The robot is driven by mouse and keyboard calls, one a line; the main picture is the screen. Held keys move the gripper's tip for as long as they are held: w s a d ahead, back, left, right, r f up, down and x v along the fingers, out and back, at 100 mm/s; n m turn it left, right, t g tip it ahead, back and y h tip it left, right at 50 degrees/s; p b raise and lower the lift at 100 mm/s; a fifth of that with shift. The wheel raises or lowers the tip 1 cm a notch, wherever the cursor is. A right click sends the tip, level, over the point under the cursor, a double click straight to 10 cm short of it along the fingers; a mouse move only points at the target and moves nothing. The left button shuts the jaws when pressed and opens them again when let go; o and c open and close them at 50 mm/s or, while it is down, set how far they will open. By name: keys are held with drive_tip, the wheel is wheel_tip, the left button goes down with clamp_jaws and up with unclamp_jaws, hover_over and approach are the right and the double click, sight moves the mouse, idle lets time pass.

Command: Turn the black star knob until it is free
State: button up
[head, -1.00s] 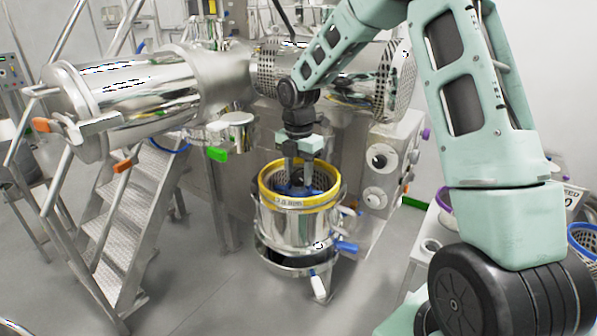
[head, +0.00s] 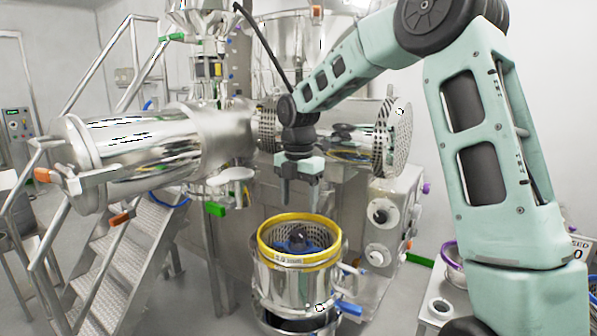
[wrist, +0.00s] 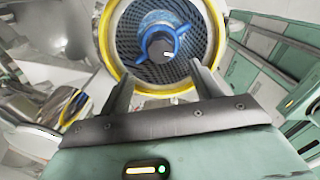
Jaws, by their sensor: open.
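The black star knob (head: 298,236) is a small dark shape at the middle of a blue three-armed part (head: 284,246). Both are inside a steel basket vessel with a yellow rim (head: 262,232). In the wrist view the dark knob (wrist: 160,46) sits at the centre of the blue arms (wrist: 179,38), within a perforated dark wall. Its star outline is too small to make out. My gripper (head: 299,204) is open and empty, pointing down above the vessel, clear of the knob. In the wrist view both fingers of my gripper (wrist: 160,80) stand apart, with nothing between them.
A steel cylinder (head: 140,140) and metal steps (head: 130,225) stand to the left. A perforated drum end (head: 400,135) and a steel panel with round fittings (head: 380,213) are behind and right. A blue handle (head: 348,309) juts from the vessel's lower right.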

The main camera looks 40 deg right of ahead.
wheel_tip(320, 180, up, 9)
drive_tip(key=b, duration=0.1)
drive_tip(key=shift+r+b, duration=0.2)
drive_tip(key=shift+b, duration=0.15)
idle(0.3)
